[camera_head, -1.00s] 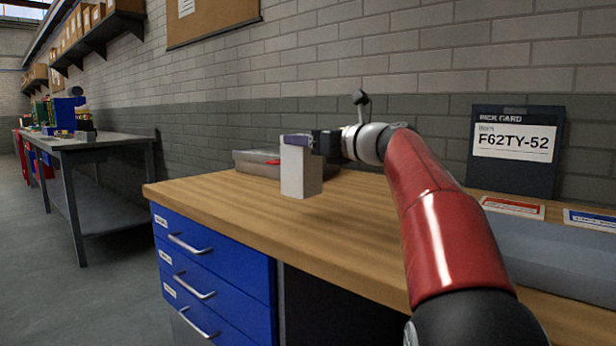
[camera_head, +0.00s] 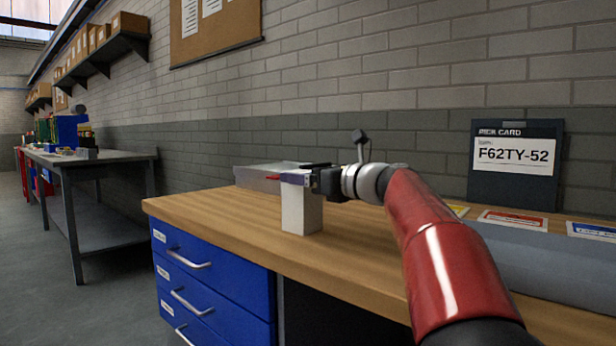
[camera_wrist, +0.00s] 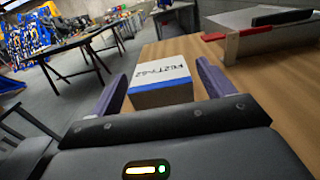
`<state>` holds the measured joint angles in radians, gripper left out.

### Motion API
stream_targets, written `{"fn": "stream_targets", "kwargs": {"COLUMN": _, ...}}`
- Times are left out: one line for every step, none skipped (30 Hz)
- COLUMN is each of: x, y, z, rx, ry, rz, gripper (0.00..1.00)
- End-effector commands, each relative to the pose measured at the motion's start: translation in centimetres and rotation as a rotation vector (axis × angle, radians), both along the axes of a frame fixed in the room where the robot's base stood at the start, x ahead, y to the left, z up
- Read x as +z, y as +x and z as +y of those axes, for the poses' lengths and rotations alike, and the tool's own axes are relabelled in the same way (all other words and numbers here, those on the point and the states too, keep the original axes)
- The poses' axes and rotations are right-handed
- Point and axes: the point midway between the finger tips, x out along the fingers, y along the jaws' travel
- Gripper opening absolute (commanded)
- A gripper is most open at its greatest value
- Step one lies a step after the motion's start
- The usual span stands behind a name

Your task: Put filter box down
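The filter box (camera_head: 301,210) is a white upright box. In the wrist view its top (camera_wrist: 161,71) carries a label that reads upside down, apparently F62TY-52, with a blue band along the near edge. My gripper (camera_head: 297,178) is at the top of the box, with its purple fingers (camera_wrist: 161,84) on either side of it. The box stands at the wooden desk top (camera_head: 205,207), near the front edge. Its base appears to meet the wood, but firm contact is hard to tell.
Blue drawers (camera_head: 215,280) are below. Bare wood lies left.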

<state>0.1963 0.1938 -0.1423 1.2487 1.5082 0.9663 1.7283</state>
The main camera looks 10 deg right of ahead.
Motion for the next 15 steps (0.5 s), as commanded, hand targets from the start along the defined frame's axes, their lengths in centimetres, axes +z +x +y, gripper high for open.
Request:
{"fn": "stream_targets", "kwargs": {"x": 0.0, "y": 0.0, "z": 0.0, "rx": 0.0, "ry": 0.0, "rz": 0.0, "gripper": 0.81}}
{"fn": "stream_targets", "kwargs": {"x": 0.0, "y": 0.0, "z": 0.0, "rx": 0.0, "ry": 0.0, "rz": 0.0, "gripper": 0.81}}
{"fn": "stream_targets", "kwargs": {"x": 0.0, "y": 0.0, "z": 0.0, "rx": 0.0, "ry": 0.0, "rz": 0.0, "gripper": 0.81}}
{"fn": "stream_targets", "kwargs": {"x": 0.0, "y": 0.0, "z": 0.0, "rx": 0.0, "ry": 0.0, "rz": 0.0, "gripper": 0.81}}
{"fn": "stream_targets", "kwargs": {"x": 0.0, "y": 0.0, "z": 0.0, "rx": 0.0, "ry": 0.0, "rz": 0.0, "gripper": 0.81}}
{"fn": "stream_targets", "kwargs": {"x": 0.0, "y": 0.0, "z": 0.0, "rx": 0.0, "ry": 0.0, "rz": 0.0, "gripper": 0.81}}
{"fn": "stream_targets", "kwargs": {"x": 0.1, "y": 0.0, "z": 0.0, "rx": 0.0, "ry": 0.0, "rz": 0.0, "gripper": 0.81}}
{"fn": "stream_targets", "kwargs": {"x": 0.2, "y": 0.0, "z": 0.0, "rx": 0.0, "ry": 0.0, "rz": 0.0, "gripper": 0.81}}
{"fn": "stream_targets", "kwargs": {"x": 0.2, "y": -0.1, "z": -0.1, "rx": -0.001, "ry": 0.0, "rz": 0.0, "gripper": 0.81}}
{"fn": "stream_targets", "kwargs": {"x": 0.2, "y": -0.3, "z": -0.2, "rx": -0.001, "ry": 0.0, "rz": 0.0, "gripper": 0.81}}
{"fn": "stream_targets", "kwargs": {"x": 0.2, "y": -0.5, "z": -0.4, "rx": -0.001, "ry": 0.0, "rz": 0.0, "gripper": 0.81}}
{"fn": "stream_targets", "kwargs": {"x": 0.2, "y": -1.0, "z": -0.7, "rx": -0.001, "ry": 0.0, "rz": -0.001, "gripper": 0.81}}
{"fn": "stream_targets", "kwargs": {"x": 0.2, "y": -1.4, "z": -1.0, "rx": -0.002, "ry": 0.0, "rz": -0.001, "gripper": 0.81}}
{"fn": "stream_targets", "kwargs": {"x": 0.2, "y": -1.8, "z": -1.4, "rx": -0.003, "ry": 0.0, "rz": -0.001, "gripper": 0.81}}
{"fn": "stream_targets", "kwargs": {"x": 0.2, "y": -2.4, "z": -1.8, "rx": -0.004, "ry": 0.0, "rz": -0.002, "gripper": 0.81}}
